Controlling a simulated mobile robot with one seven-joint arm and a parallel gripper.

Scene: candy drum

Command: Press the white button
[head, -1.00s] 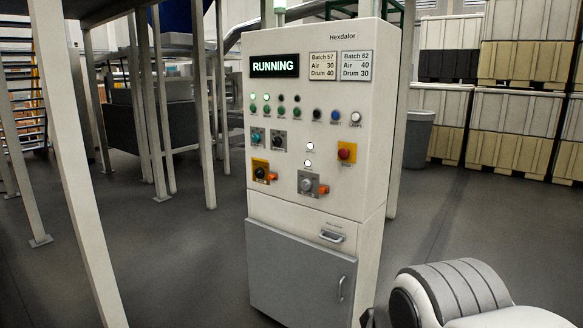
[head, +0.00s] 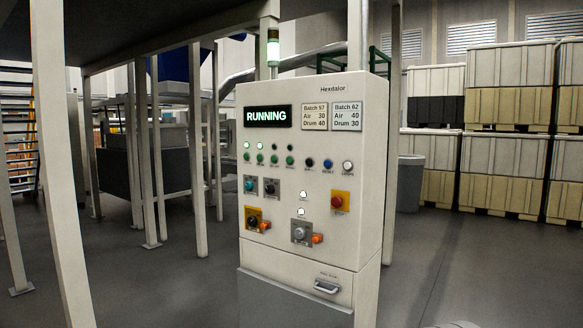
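The white button (head: 348,166) is the round one at the right end of the button row on the pale control cabinet (head: 350,240). It sits just right of a blue button (head: 328,164), with a small label under it that is too blurred to read. Nothing covers it. My gripper is not in view. Only a sliver of my arm shows at the bottom edge, low and right of the cabinet.
The cabinet also carries a red button (head: 338,202) on a yellow plate, a lit RUNNING display (head: 267,116), several knobs and a drawer handle (head: 326,287). Steel legs (head: 60,200) stand left. Stacked crates (head: 503,170) and a grey bin (head: 411,184) are at right. Floor right of the cabinet is open.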

